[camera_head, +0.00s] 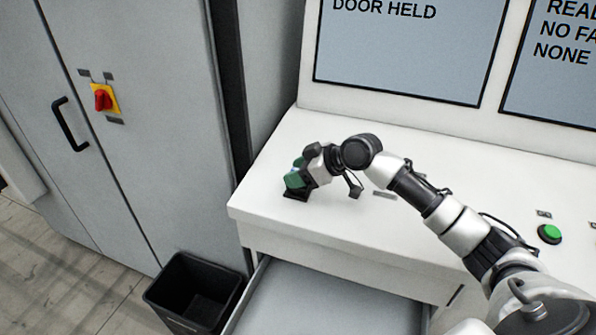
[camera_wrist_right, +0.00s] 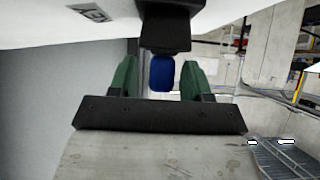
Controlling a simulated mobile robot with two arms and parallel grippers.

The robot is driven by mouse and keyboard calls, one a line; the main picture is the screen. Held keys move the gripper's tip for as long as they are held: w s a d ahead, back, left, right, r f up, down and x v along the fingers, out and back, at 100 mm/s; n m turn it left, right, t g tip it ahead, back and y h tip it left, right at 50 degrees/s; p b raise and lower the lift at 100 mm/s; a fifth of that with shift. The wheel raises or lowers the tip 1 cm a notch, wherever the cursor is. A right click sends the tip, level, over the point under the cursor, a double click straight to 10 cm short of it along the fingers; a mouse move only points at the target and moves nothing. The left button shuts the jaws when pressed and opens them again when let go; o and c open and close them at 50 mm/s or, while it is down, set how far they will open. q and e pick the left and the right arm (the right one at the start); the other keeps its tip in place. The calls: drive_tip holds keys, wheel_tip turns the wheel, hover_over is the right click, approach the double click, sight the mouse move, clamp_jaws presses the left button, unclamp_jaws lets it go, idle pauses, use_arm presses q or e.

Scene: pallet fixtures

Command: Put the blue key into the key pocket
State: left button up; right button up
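The blue key (camera_wrist_right: 161,72) shows in the right wrist view, at the black block (camera_wrist_right: 165,30). The same black block (camera_head: 296,195) sits on the white desk near its left end. My right gripper (camera_head: 296,174) is at this block, its green fingers standing on either side of the key in the wrist view. There is a gap between the key and each finger, so the gripper is open around it. In the head view the gripper mostly hides the key. I cannot tell whether the black block is the key pocket. My left gripper is not in view.
The white desk (camera_head: 284,215) has a pulled-out drawer (camera_head: 320,305) at its front and a green button (camera_head: 549,233) at the right. A black bin (camera_head: 195,295) stands on the floor beside the drawer. A grey cabinet (camera_head: 150,140) with a red switch (camera_head: 102,98) is at the left.

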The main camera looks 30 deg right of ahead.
drive_tip(key=shift+r, duration=0.1)
drive_tip(key=b+v, duration=0.3)
drive_tip(key=v, duration=0.9)
drive_tip(key=shift+b, duration=0.3)
